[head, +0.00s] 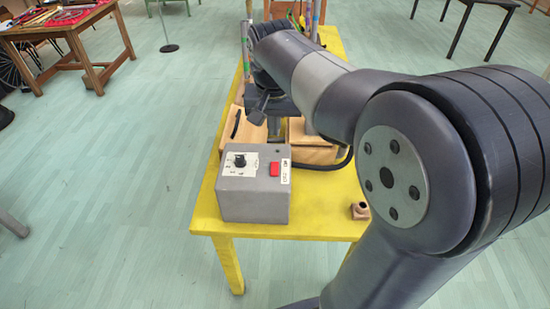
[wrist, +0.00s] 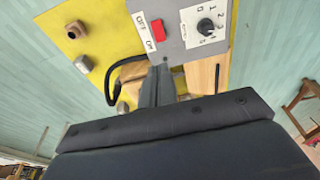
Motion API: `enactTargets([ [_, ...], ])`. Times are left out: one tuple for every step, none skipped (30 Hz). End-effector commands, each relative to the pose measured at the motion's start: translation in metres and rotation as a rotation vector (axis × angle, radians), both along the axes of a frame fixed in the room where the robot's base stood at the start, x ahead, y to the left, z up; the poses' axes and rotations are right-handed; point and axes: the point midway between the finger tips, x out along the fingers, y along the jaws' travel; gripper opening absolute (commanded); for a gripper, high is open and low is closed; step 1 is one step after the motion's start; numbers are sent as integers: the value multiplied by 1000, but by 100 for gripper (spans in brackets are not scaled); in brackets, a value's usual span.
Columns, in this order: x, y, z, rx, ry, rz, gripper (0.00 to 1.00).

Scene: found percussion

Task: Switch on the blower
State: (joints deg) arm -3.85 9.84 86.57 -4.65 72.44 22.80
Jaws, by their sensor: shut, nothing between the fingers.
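A grey box (head: 253,204), which looks like the blower's control box, stands on the yellow table (head: 315,229). Its top has a red switch (head: 274,169) and a black dial (head: 240,160). In the wrist view the red switch (wrist: 156,33) sits beside a label reading OFF and ON, next to the numbered dial (wrist: 206,27). I cannot tell which way the switch is set. A small dark spot on the box top may be an unlit lamp. My gripper (wrist: 160,72) is shut and empty, with its fingertips by the box's far edge, apart from the switch in the picture.
Wooden boxes (head: 311,155) and a black hose (head: 335,164) lie behind the grey box. A small wooden block with a hole (head: 360,211) stands to its right. A brown table with tools (head: 62,32) is at the far left. The floor on the left is largely clear.

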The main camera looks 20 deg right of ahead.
Motion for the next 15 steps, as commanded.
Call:
enactTargets([
  [1,0,-6,0,2,0,0],
  [1,-1,-9,-1,3,0,0],
  [2,-1,-16,0,5,0,0],
  [3,-2,-21,0,5,-1,0],
  [4,-2,-26,-1,7,-2,0],
  [6,-3,-35,-1,7,-2,0],
  [7,-3,-41,-1,7,-2,0],
  [8,-4,-48,0,7,-2,0],
  [10,-4,-56,0,7,-2,0],
  [12,-4,-63,-1,7,-2,0],
  [13,-5,-69,-1,8,-1,0],
  [14,-5,-78,-1,8,-1,0],
  [16,-6,-84,-1,7,-1,0],
  [17,-6,-89,-1,7,-1,0],
  [18,-7,-97,-1,7,-1,0],
])
